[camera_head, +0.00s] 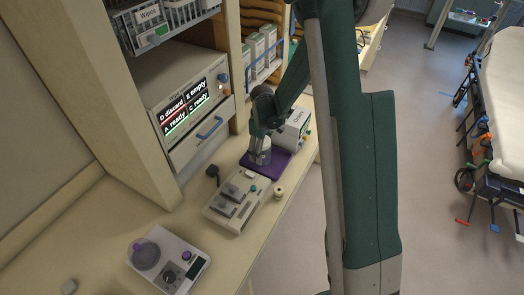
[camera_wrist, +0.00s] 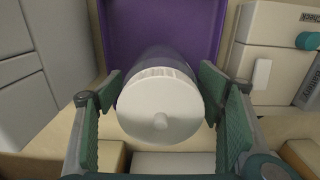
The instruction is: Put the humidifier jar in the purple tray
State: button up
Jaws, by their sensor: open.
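The humidifier jar (camera_wrist: 160,108), with a white knobbed lid and a greyish, see-through body, stands between my fingers in the wrist view. In the head view the jar (camera_head: 263,156) shows at the left part of the purple tray (camera_head: 284,164). The tray (camera_wrist: 160,22) also fills the top middle of the wrist view, and the jar's far end overlaps it. The jar's base is hidden, so I cannot tell exactly how it rests. My gripper (camera_wrist: 160,82) is open, with a finger on each side of the jar and small gaps showing. In the head view my gripper (camera_head: 261,146) is over the jar.
A white device (camera_head: 236,199) and a small cream knobbed object (camera_head: 278,192) are in front of the tray. A labelled white box (camera_head: 297,124) stands behind it. A cabinet with status screen (camera_head: 190,105) is at left. The counter's front edge is close.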

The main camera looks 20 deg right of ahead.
jog(key=shift+r+b, duration=0.4)
jog(key=shift+r, duration=5.55)
jog(key=shift+s+r, duration=0.2)
jog(key=shift+r, duration=0.2)
jog(key=s+a+r+m+t, duration=0.1)
jog(key=s+r+m+t, duration=0.45)
jog(key=s+r, duration=1.5)
jog(key=s+f+m+t, duration=0.1)
jog(key=s+m, duration=0.2)
jog(key=s, duration=0.9)
jog(key=shift+s+a+t, duration=0.2)
jog(key=shift+t, duration=0.15)
jog(key=shift+m, duration=0.25)
notch_tip(320, 180, down, 13)
jog(key=b, duration=1.3)
